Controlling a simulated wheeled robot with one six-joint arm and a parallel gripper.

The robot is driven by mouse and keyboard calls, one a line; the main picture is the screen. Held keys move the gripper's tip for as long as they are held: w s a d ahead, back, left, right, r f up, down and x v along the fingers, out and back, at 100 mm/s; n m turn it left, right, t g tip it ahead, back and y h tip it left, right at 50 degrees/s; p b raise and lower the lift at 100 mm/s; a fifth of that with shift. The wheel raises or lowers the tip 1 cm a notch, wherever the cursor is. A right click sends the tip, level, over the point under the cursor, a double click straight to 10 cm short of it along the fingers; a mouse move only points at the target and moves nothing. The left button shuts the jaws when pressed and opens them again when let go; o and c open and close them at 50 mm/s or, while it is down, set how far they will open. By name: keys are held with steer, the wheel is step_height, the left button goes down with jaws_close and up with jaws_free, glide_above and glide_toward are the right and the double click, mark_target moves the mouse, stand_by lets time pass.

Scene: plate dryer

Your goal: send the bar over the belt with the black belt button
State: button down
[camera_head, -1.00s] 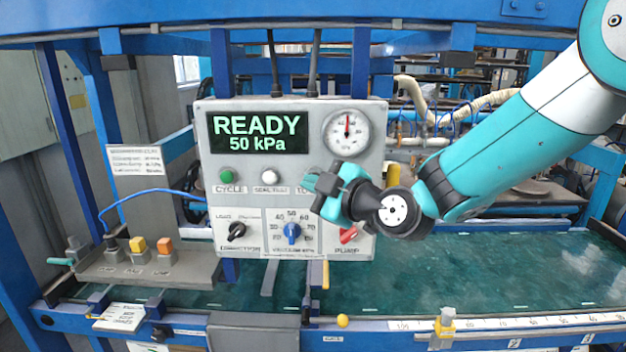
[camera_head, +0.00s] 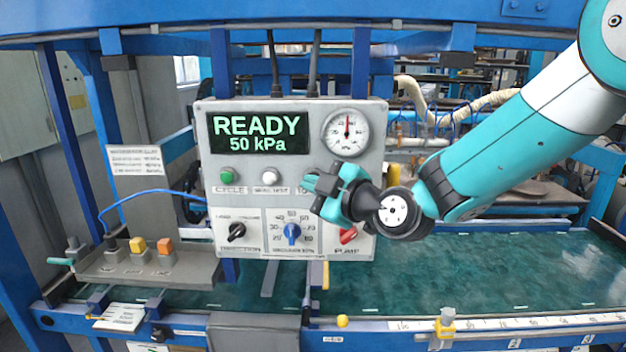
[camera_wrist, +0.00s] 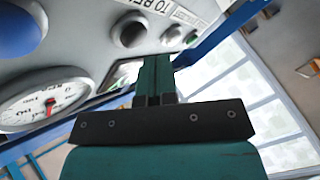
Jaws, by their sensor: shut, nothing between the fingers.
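The black belt button (camera_head: 110,243) is at the left end of a small grey button box (camera_head: 150,268), beside a yellow button (camera_head: 137,245) and an orange button (camera_head: 165,246). The green belt (camera_head: 480,270) runs behind the front rail. My gripper (camera_head: 312,183) is in front of the control panel's right half, well to the right of the black button. Its fingers are shut and empty, as the wrist view also shows (camera_wrist: 155,78). I cannot clearly pick out the bar; a grey strip (camera_head: 270,278) shows below the panel.
The control panel (camera_head: 205,180) reads READY, 50 kPa (camera_head: 257,134). It has a gauge (camera_head: 347,133), a green button (camera_head: 226,174), a white button (camera_head: 269,177) and knobs. Blue posts frame the machine.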

steer(key=shift+w, duration=0.15)
stand_by(0.6)
steer(key=shift+w+b, duration=0.3)
steer(key=shift+b, duration=0.2)
